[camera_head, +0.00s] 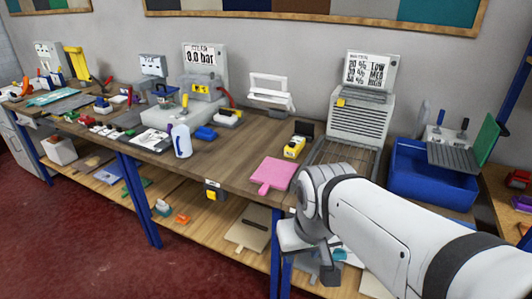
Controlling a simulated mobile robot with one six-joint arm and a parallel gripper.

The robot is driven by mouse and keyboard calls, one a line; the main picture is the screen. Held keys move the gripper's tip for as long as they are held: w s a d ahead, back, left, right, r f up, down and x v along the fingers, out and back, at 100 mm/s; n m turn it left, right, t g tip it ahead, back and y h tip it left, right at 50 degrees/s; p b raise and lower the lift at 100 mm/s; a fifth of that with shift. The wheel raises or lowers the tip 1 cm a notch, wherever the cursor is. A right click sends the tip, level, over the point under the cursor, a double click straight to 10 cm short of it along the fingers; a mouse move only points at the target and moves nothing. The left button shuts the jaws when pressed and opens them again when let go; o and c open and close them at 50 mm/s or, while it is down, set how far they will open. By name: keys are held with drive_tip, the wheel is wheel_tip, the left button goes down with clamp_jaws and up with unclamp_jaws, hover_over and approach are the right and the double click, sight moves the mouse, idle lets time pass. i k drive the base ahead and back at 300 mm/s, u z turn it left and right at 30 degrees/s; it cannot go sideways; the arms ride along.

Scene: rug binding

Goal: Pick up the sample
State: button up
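A flat pink piece with a small tab (276,172) lies on the wooden workbench, near its front edge, left of my arm. It may be the sample; I cannot tell for sure, as no label shows. My gripper (305,250) hangs at the end of my white arm, in front of the bench edge and to the lower right of the pink piece. It is apart from the pink piece. The fingers are small and partly hidden by the wrist, so I cannot see whether they are open.
A yellow device (294,147) stands just behind the pink piece. A grey heater-like machine (361,120) and a blue bin (415,190) are to the right. A white spray bottle (182,140) stands to the left. A lower shelf (200,212) holds several items. Red floor (70,240) is open at left.

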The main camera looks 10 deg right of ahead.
sight(274, 174)
drive_tip(key=i, duration=1)
drive_tip(key=z, duration=0.05)
